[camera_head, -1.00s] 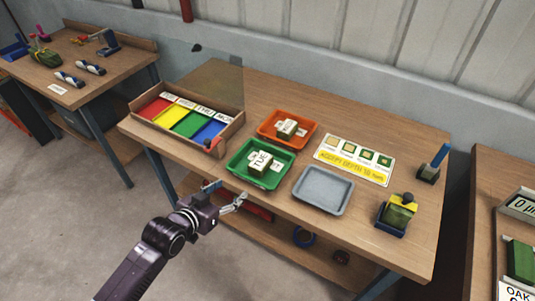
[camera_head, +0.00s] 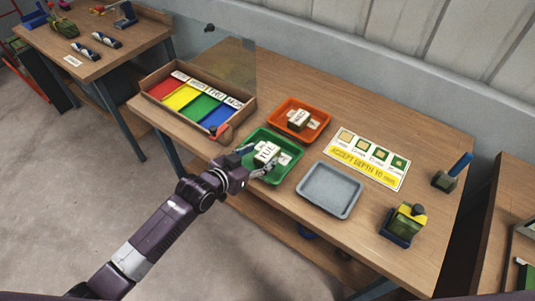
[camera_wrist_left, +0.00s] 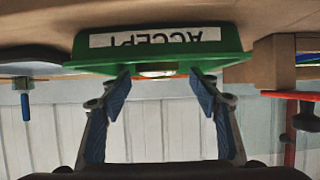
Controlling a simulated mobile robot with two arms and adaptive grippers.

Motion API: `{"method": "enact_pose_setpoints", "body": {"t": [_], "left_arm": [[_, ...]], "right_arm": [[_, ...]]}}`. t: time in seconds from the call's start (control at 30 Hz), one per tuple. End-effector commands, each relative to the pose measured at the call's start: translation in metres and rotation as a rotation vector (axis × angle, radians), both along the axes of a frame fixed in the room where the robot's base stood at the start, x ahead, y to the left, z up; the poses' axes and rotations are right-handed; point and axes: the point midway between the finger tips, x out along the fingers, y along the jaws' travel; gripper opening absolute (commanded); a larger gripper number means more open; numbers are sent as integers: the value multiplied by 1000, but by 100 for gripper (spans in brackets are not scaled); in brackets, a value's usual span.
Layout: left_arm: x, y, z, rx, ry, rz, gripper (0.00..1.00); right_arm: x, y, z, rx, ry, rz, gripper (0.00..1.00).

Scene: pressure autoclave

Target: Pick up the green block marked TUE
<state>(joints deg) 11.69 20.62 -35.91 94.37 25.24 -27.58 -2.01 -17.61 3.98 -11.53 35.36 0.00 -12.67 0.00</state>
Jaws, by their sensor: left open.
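The block marked TUE (camera_head: 266,153) sits in the green tray (camera_head: 292,164), its white lettered top facing up. Other small pale pieces lie beside it. My left gripper (camera_head: 257,160) is open at the near edge of the green tray, its fingers spread in front of the block; I cannot tell if they touch anything. In the left wrist view the picture is upside down. The tray wall marked ACCEPT (camera_wrist_left: 230,57) is ahead of the open fingers (camera_wrist_left: 160,82), and a small pale edge shows between them. My right gripper is not in view.
An orange tray (camera_head: 320,113) with a block stands behind the green one. An empty grey tray (camera_head: 329,190) is on the right. A wooden box with coloured compartments (camera_head: 222,132) is close on the left.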

Motion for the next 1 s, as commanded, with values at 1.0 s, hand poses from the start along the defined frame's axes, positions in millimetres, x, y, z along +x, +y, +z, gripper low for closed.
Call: {"method": "enact_pose_setpoints", "body": {"t": [1.0], "left_arm": [[28, -23, -21, 0, 1, 0, 20]], "right_arm": [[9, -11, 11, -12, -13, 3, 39]]}}
